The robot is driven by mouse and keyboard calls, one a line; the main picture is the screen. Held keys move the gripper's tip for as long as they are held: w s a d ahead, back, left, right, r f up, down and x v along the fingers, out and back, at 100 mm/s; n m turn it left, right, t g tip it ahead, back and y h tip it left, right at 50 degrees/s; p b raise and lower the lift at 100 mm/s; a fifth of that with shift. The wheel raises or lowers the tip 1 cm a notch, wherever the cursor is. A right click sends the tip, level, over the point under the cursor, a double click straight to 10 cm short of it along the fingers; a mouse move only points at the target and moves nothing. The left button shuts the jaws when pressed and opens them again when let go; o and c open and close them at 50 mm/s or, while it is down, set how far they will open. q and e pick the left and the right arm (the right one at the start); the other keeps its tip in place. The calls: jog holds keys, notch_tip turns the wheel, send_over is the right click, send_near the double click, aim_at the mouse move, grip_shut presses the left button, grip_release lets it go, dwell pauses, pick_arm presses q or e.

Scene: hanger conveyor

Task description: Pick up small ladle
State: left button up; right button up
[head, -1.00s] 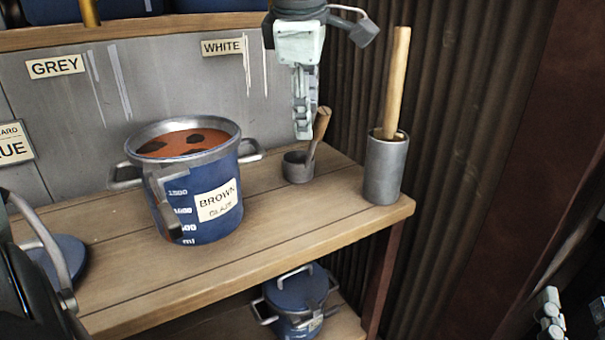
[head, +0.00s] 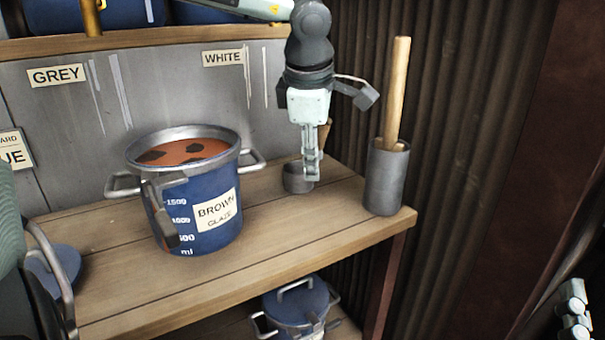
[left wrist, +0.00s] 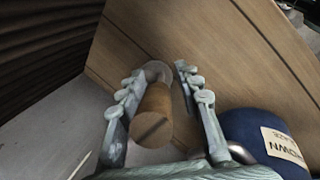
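The small ladle (head: 295,179), a grey cup with a wooden handle, stands on the wooden shelf (head: 130,280) with its handle tilted up. My left gripper (head: 310,180) points down in front of it and hides part of the cup and handle. In the left wrist view, the ladle's wooden handle (left wrist: 153,125) lies between the two spread fingers of the left gripper (left wrist: 158,74), with its grey cup beyond. The fingers look open, with gaps beside the handle. Part of my right gripper (head: 574,312) shows at the lower right; its opening cannot be judged.
A blue brown-glaze pot (head: 205,225) with a tool hooked on its rim stands left of the ladle. A grey cylinder (head: 387,180) holding a wooden stick stands to the right. A lidded blue pot (head: 297,308) sits below. Corrugated wall is behind.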

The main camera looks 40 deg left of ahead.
pick_arm(q)
grip_shut()
jog(key=shift+r, duration=0.15)
